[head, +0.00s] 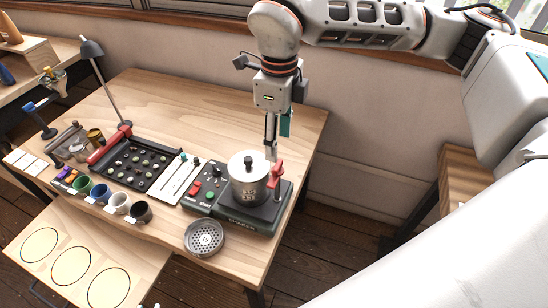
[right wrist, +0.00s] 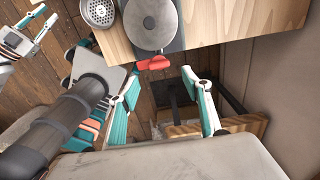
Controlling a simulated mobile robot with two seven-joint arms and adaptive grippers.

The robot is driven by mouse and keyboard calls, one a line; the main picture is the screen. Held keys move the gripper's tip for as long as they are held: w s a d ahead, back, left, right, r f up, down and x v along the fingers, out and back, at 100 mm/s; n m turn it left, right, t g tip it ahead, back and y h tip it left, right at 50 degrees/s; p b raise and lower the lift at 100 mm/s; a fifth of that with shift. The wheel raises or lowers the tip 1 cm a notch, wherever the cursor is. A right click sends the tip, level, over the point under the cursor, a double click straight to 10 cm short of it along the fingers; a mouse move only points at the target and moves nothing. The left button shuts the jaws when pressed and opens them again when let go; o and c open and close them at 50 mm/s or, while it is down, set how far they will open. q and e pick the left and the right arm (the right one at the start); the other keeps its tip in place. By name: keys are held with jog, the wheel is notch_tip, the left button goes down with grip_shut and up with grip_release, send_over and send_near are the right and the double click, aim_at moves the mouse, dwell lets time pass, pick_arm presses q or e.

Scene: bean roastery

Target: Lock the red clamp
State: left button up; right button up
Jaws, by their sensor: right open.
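In the right wrist view the clamp (right wrist: 154,62) shows as a red piece at the edge of the round lid (right wrist: 151,22). My right gripper (head: 271,140) points down just above and behind the clamp. Its two teal-padded fingers are apart and empty in the right wrist view (right wrist: 168,98), with the clamp beyond them. What seems to be my left gripper shows small at the upper left of that view; its jaws are unclear.
A perforated round metal dish (head: 204,237) sits in front of the base. A black tray (head: 137,163) with several dark pieces, several cups (head: 120,202) and a lamp (head: 105,85) stand to the left. The table's right edge is close to the clamp.

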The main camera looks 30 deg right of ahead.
aim_at(278, 164)
notch_tip(278, 164, down, 7)
jog(key=shift+f+p, duration=0.15)
jog(key=shift+p, duration=0.3)
